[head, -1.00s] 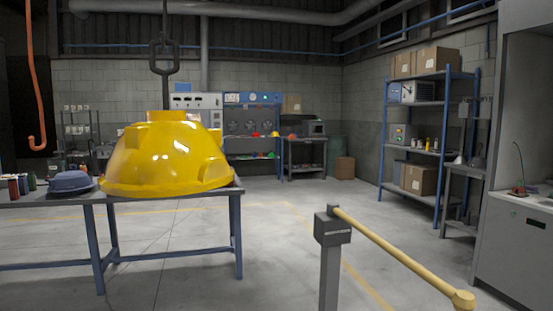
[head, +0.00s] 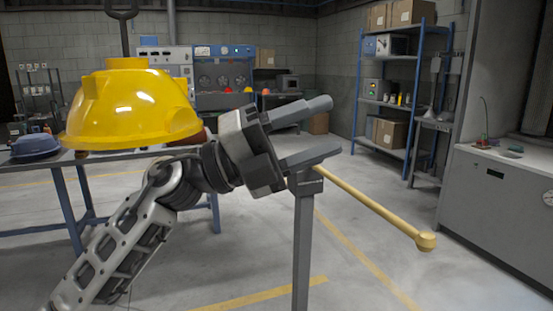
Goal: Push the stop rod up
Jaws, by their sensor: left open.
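The stop rod (head: 370,206) is a yellow bar with a knob at its free end (head: 426,241). It slopes down to the right from the top of a grey post (head: 304,245). My left gripper (head: 325,128) is open and empty, its two fingers pointing right. It is in front of the post's top in the picture, and its lower finger hides part of the pivot. I cannot tell whether that finger touches the post. The right gripper does not show.
A shelf rack (head: 415,100) and a grey cabinet (head: 500,205) stand at right. The floor around the rod is clear.

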